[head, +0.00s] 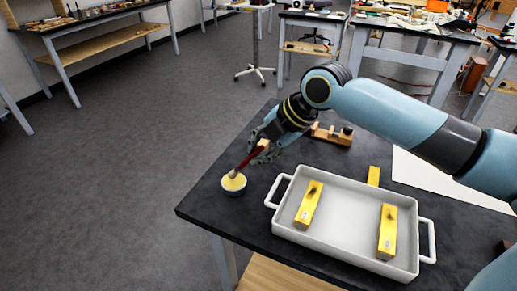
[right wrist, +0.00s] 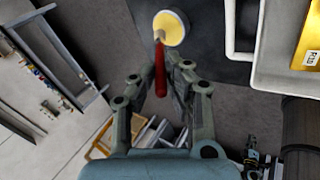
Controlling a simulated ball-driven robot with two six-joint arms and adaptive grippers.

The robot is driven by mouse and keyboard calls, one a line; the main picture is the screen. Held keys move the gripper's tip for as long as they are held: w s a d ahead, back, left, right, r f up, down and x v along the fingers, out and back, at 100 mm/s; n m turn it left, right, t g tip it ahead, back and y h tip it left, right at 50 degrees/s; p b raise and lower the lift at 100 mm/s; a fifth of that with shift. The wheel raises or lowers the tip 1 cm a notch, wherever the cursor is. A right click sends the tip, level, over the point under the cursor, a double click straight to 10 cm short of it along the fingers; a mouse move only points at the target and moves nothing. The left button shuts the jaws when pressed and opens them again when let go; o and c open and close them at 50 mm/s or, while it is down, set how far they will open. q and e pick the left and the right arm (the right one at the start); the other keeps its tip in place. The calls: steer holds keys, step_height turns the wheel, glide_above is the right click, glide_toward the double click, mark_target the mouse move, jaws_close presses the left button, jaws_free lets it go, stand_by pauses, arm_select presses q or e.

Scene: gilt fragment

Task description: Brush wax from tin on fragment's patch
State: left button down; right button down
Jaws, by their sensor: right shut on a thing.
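A small round tin (head: 232,190) with pale yellow wax stands on the dark table's left corner. My right gripper (head: 263,147) is shut on a brush with a red handle (head: 251,158), beside and above the tin. The brush slants down, its tip over the wax; whether it touches the wax I cannot tell. The right wrist view shows the brush (right wrist: 161,72) between the fingers and the tin (right wrist: 173,28) beyond. Two yellow bars, left (head: 308,207) and right (head: 387,233), carry dark marks; which is the fragment's patch is unclear. My left gripper is not in view.
The bars lie in a white tray (head: 345,246) with raised walls and handles, right of the tin. Behind it are another yellow block (head: 373,175), a wooden stand (head: 331,134) and a white sheet (head: 440,181). The table's left edge is close to the tin.

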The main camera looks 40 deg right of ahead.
steer(key=shift+f, duration=0.45)
stand_by(1.1)
step_height(320, 180, up, 7)
steer(key=p, duration=0.5)
steer(key=shift+r+p, duration=0.1)
steer(key=shift+p, duration=0.25)
stand_by(0.5)
